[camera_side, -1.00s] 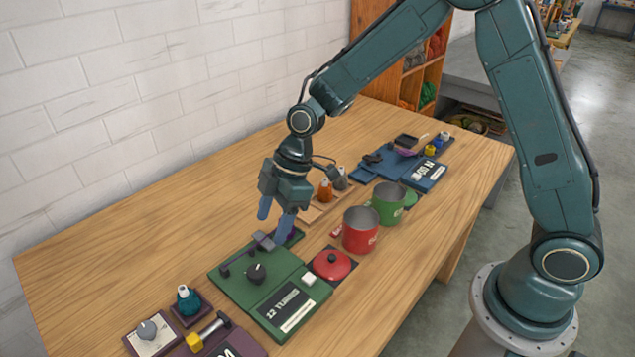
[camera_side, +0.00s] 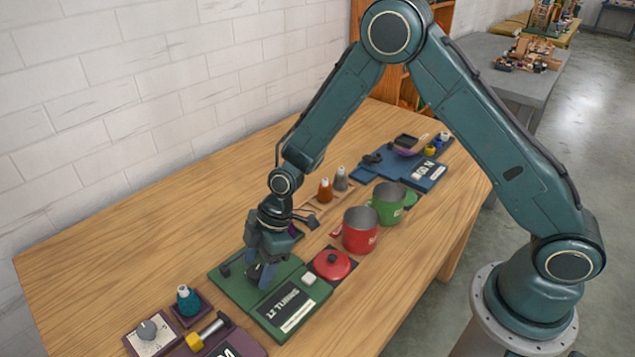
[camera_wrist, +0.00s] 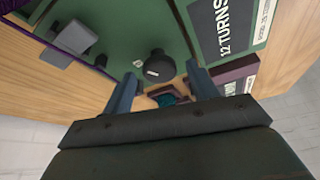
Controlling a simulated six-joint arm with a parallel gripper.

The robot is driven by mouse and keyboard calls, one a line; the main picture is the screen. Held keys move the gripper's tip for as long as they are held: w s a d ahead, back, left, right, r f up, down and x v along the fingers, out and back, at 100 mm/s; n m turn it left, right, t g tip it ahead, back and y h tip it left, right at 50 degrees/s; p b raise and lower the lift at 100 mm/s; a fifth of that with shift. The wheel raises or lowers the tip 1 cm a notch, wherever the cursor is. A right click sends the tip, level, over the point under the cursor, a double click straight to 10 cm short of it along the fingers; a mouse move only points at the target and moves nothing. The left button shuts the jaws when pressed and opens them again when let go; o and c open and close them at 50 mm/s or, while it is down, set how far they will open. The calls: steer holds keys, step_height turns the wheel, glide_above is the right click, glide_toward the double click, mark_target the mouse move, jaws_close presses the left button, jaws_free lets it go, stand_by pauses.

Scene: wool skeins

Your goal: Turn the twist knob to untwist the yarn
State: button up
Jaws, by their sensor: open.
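The twist knob is a round black knob (camera_wrist: 158,66) on a green board (camera_wrist: 130,25) labelled "12 TURNS". In the wrist view it stands just beyond my fingertips, roughly midway between them. My gripper (camera_wrist: 158,82) is open, one finger to each side of the knob's line. In the side view my gripper (camera_side: 260,277) is low over the board and mostly covers the knob. I cannot tell from there whether the fingers touch it. A grey block (camera_wrist: 72,40) sits on the board left of the knob in the wrist view. No yarn shows clearly.
The table's back left (camera_side: 130,235) is clear.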

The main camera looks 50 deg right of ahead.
steer(key=shift+f, duration=0.15)
steer(key=c, duration=1)
steer(key=shift+m, duration=0.4)
steer(key=m+t, duration=0.1)
steer(key=m, duration=0.2)
steer(key=m+t+h, duration=0.1)
steer(key=m, duration=0.2)
steer(key=shift+s+a+h, duration=0.2)
steer(key=shift+h, duration=0.1)
steer(key=m+h, duration=0.1)
steer(key=m, duration=0.1)
steer(key=m+t, duration=0.1)
steer(key=m, duration=0.2)
steer(key=shift+a+h, duration=0.1)
steer(key=shift+h, duration=0.3)
steer(key=shift+m, duration=0.3)
